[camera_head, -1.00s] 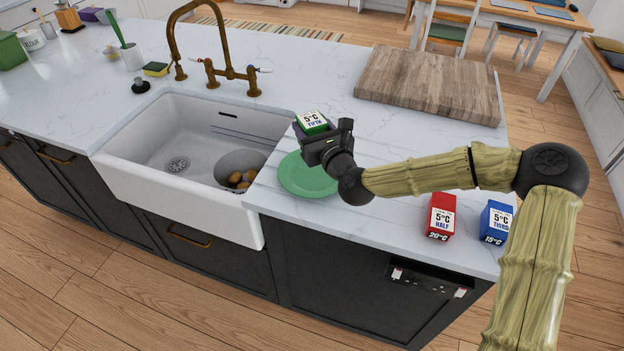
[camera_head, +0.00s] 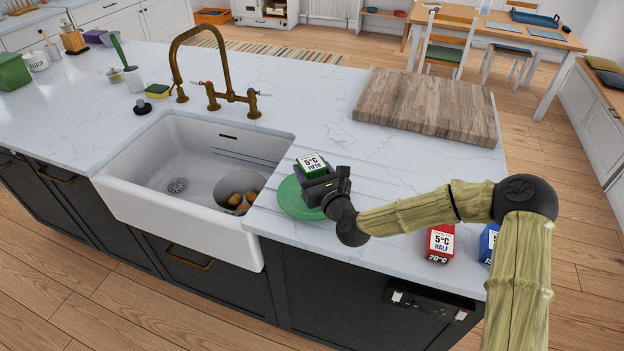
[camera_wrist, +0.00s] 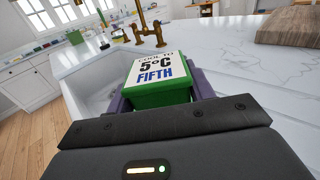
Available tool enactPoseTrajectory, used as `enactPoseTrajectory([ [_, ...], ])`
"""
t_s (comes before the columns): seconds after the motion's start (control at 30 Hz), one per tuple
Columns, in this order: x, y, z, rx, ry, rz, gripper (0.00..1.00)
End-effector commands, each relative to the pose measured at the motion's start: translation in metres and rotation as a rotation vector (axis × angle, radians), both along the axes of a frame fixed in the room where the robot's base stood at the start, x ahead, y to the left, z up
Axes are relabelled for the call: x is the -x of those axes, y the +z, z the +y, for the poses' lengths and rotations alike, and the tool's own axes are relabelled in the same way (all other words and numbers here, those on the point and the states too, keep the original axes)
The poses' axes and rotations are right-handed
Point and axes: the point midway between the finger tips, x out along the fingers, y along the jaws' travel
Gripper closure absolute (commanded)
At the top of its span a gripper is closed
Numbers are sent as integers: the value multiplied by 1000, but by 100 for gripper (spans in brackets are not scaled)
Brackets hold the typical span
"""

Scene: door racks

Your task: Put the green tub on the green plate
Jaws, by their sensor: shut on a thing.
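The green tub (camera_head: 313,164), with a white label on top reading "5°C FIFTH", is held between the fingers of my gripper (camera_head: 314,178). It is upright and near level. In the wrist view the tub (camera_wrist: 160,83) sits between the purple fingers (camera_wrist: 203,86). The green plate (camera_head: 292,203) lies on the worktop just right of the sink. My gripper and the tub are over the plate's far right part and cover some of it. The tub's underside is hidden, so I cannot tell the exact gap to the plate.
A red tub (camera_head: 440,243) and a blue tub (camera_head: 488,243), partly behind my arm, stand at the worktop's front right. A wooden board (camera_head: 425,105) lies at the back. The sink (camera_head: 160,160) with potatoes (camera_head: 240,200) opens left of the plate. A brass tap (camera_head: 215,75) stands behind it.

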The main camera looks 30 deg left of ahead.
Motion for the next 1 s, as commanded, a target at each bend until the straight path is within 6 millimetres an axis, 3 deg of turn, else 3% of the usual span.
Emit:
enactPoseTrajectory([
  [0.13, 0, -4, 0, -1, 0, -1, 84],
  [0.4, 0, -35, 1, -2, 1, -1, 84],
  [0.77, 0, -40, 0, -2, 0, -1, 84],
  [0.8, 0, -39, 0, 0, 0, 0, 40],
  [0.87, 0, -39, 0, 0, 0, 0, 28],
  [1.0, 0, -39, 0, 0, 0, 0, 26],
])
